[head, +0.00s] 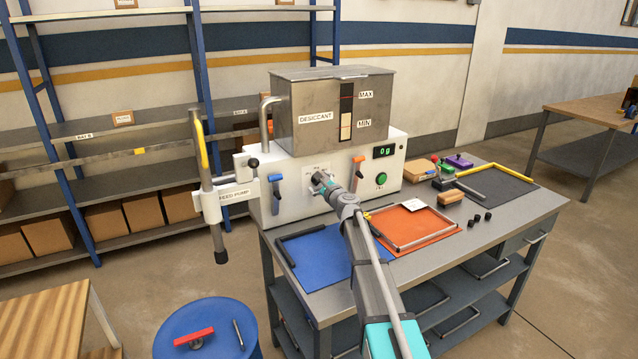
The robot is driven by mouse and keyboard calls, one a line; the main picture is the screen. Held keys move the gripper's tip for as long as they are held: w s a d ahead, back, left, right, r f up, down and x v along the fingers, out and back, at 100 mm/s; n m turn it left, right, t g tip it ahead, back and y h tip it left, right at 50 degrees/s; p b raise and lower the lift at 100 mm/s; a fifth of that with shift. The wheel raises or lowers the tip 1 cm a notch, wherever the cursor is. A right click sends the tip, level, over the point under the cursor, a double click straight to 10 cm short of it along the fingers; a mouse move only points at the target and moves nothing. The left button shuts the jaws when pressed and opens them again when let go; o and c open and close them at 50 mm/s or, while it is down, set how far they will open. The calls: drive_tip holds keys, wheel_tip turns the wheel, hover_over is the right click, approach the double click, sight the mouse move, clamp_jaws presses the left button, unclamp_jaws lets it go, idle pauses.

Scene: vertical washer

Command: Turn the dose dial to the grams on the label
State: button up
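The white dosing machine (290,207) stands on the grey workbench, with a steel desiccant hopper (312,118) on top. The dose dial (318,177) is on its front panel, mostly hidden by my gripper. My gripper (325,184) is right at the dial; whether it touches or holds it cannot be told, and its fingers are too small to read. The display (384,151) shows 0 g in green. A white label card (417,204) lies on the orange mat (399,235); its print is not legible here.
A blue-handled lever (275,188) and an orange-handled lever (358,170) flank the dial. A green button (381,179) is at right. The feed pump handle (203,150) stands at left. A blue mat (325,270) and several small items share the bench.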

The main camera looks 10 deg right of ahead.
drive_tip(key=v, duration=1.2)
idle(0.3)
drive_tip(key=s+a+f+n+g+y+p, duration=0.25)
drive_tip(key=s+a+n+g, duration=0.25)
drive_tip(key=s+a+n, duration=0.4)
drive_tip(key=s+f+n+g+h+p, duration=0.1)
drive_tip(key=s+f+n+g, duration=0.1)
drive_tip(key=s+n+g, duration=0.1)
drive_tip(key=s+f+n+g+h+p, duration=0.1)
drive_tip(key=s+f+n+g+p, duration=0.1)
drive_tip(key=s+n, duration=0.2)
drive_tip(key=s+f+n+g+h+p, duration=0.1)
drive_tip(key=s+f+n+g+p, duration=0.1)
drive_tip(key=s, duration=0.6)
drive_tip(key=shift+n+g+h, duration=0.25)
drive_tip(key=shift+n+g, duration=0.55)
drive_tip(key=shift+n, duration=0.5)
drive_tip(key=s+d+n+g+h+p, duration=0.2)
drive_tip(key=s+d+n+g+h, duration=0.1)
drive_tip(key=s, duration=0.6)
drive_tip(key=shift+s+d+n+g+h, duration=0.35)
drive_tip(key=shift+d+n+h, duration=0.15)
drive_tip(key=shift+d+h, duration=0.45)
drive_tip(key=shift+d, duration=0.1)
